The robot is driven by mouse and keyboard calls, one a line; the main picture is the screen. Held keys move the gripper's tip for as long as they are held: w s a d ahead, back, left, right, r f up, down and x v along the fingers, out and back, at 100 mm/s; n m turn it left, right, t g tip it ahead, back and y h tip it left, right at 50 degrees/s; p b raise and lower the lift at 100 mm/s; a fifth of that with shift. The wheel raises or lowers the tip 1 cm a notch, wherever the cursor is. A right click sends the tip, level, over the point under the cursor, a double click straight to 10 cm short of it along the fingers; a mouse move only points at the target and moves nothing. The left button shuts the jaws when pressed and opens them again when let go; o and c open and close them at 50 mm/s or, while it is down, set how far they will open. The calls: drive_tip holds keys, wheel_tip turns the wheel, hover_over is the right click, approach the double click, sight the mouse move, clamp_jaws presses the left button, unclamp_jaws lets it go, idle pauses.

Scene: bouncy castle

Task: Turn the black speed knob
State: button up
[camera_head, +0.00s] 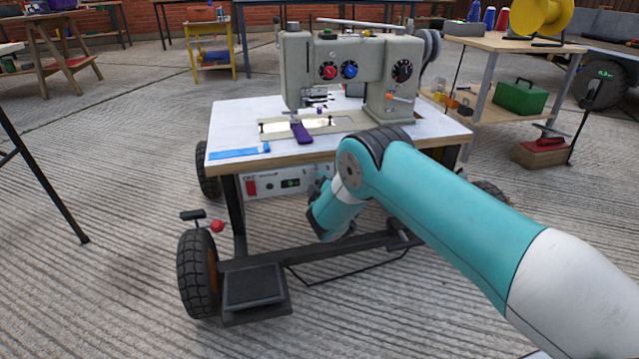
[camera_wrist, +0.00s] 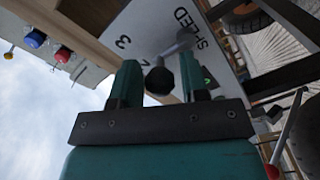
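The black speed knob (camera_wrist: 159,81) shows in the wrist view on a white panel (camera_wrist: 140,32) marked "SPEED" with numbers. My gripper (camera_wrist: 158,78) is open, with one finger on each side of the knob in that view. Narrow gaps show between the knob and both fingers; I cannot tell how deep the knob sits between them. My arm hides the knob there.
The sewing machine (camera_head: 345,62) stands on the white tabletop (camera_head: 235,118) above the panel. A dark pedal (camera_head: 254,285) and frame bars lie below. A black tire (camera_head: 198,272) is at the front left.

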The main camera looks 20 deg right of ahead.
drive_tip(key=c, duration=0.6)
drive_tip(key=shift+a+n, duration=0.15)
drive_tip(key=shift+n, duration=0.15)
drive_tip(key=n, duration=0.1)
drive_tip(key=n+p, duration=0.1)
drive_tip(key=n, duration=0.1)
drive_tip(key=shift+a, duration=0.4)
drive_tip(key=shift+a+f+n, duration=0.15)
drive_tip(key=shift+n, duration=0.45)
drive_tip(key=shift+a+f+n, duration=0.1)
drive_tip(key=shift+a+n, duration=0.05)
drive_tip(key=shift+n, duration=0.45)
drive_tip(key=shift+s, duration=0.1)
drive_tip(key=o, duration=0.9)
